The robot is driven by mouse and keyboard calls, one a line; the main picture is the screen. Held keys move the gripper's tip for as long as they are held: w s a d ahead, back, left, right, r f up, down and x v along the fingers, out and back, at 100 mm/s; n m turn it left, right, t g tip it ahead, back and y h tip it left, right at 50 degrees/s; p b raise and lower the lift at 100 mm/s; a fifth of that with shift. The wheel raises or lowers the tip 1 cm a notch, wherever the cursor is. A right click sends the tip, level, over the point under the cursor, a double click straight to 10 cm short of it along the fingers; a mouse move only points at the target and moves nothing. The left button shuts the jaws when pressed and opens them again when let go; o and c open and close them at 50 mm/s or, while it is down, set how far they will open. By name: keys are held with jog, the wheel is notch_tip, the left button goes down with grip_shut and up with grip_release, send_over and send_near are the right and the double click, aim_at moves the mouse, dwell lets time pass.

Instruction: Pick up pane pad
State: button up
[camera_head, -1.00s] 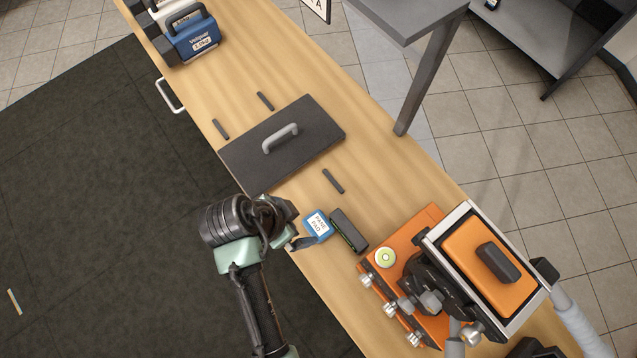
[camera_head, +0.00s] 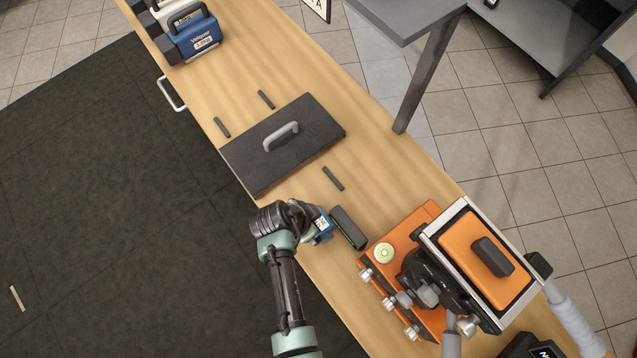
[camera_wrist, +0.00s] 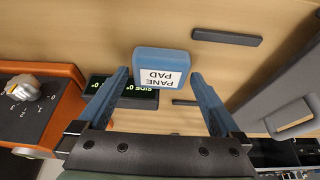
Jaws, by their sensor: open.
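The pane pad (camera_wrist: 161,67) is a small blue block with a white label reading "PANE PAD". In the wrist view it lies ahead of my gripper (camera_wrist: 160,85), between the lines of the two open blue fingers. In the head view the pane pad (camera_head: 324,222) is partly hidden by my gripper (camera_head: 318,232), which is right at it above the bench's near edge. The fingers are open. I cannot tell whether either finger touches the pad.
A dark box with a green display (camera_head: 348,228) stands close to the right of the pad. The orange machine (camera_head: 383,278) is further right. A dark plate with a grey handle (camera_head: 255,160) lies to the upper left. A short dark strip (camera_head: 333,178) lies on the wooden bench (camera_head: 385,175).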

jog(key=shift+w+d+f, duration=0.1)
jog(key=shift+f, duration=0.15)
jog(key=shift+c, duration=0.2)
jog(key=c, duration=1)
jog(key=shift+c, duration=0.2)
jog(key=shift+r, duration=0.1)
notch_tip(320, 180, up, 10)
